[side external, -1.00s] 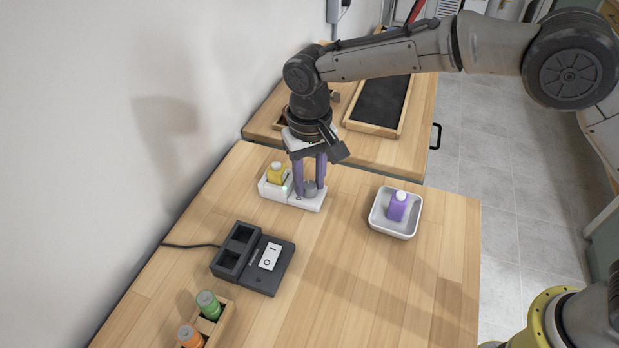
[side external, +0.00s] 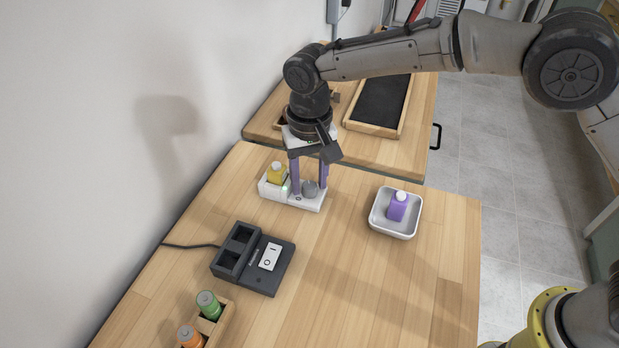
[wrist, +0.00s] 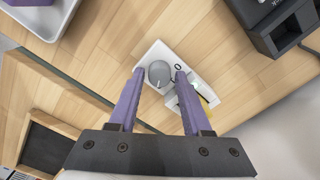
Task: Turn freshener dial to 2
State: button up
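The freshener (side external: 291,199) is a white base on the wooden table, with a yellow bottle (side external: 276,173) at its left end and a small lit green light. Its grey round dial (side external: 310,189) is at the right end and also shows in the wrist view (wrist: 159,73). A dark mark is printed beside the dial; I cannot read the dial's setting. My gripper (side external: 311,184) points down over the dial, its purple fingers open on either side. In the wrist view, my gripper (wrist: 160,72) shows small gaps between fingertips and dial. The fingers partly cover the base.
A white tray (side external: 377,222) with a purple bottle (side external: 397,207) stands to the right. A black charger with a switch (side external: 255,272) and a wooden holder with green and orange cells (side external: 209,306) are nearer. The wall is close on the left.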

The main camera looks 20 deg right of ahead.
aim_at(310, 185)
notch_tip(310, 185, up, 14)
dwell(0.7)
jog(key=shift+f, duration=0.1)
